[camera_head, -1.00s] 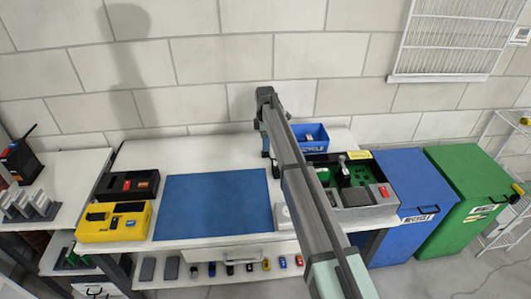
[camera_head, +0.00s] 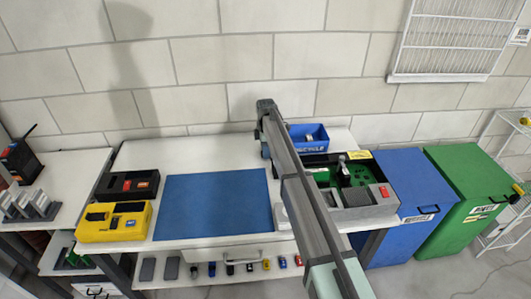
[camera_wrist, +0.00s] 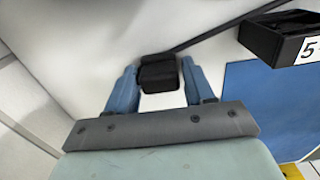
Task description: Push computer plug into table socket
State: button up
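My gripper (camera_wrist: 159,70) shows in the wrist view as two blue fingers. Between their tips is a black block-shaped plug (camera_wrist: 158,74); a finger lies close against each side with no clear gap, so the gripper appears shut on it. A dark cable (camera_wrist: 215,30) runs from near the plug to the upper right. Pale surface shows behind and below the plug. In the head view my gripper is over the back of the white table (camera_head: 190,150), and the fingers and plug are too small or hidden to make out. I cannot identify the table socket in either view.
A blue mat (camera_head: 210,205) lies mid-table. A black box (camera_head: 127,186) and a yellow box (camera_head: 115,222) stand left of it. A blue bin (camera_head: 308,137) and a grey tray with green boards (camera_head: 362,212) are right of my arm. The brick wall (camera_head: 200,60) is close behind.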

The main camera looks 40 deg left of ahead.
jog(key=c, duration=0.6)
jog(key=shift+o, duration=0.2)
jog(key=shift+r, duration=0.1)
notch_tip(320, 180, up, 10)
jog(key=shift+f, duration=0.1)
jog(key=shift+w+d, duration=0.1)
jog(key=s+d, duration=1)
jog(key=d, duration=0.3)
jog(key=s+d+r, duration=0.1)
jog(key=s+d, duration=1)
jog(key=d, duration=0.2)
jog(key=shift+d+r, duration=0.2)
jog(key=shift+d, duration=0.1)
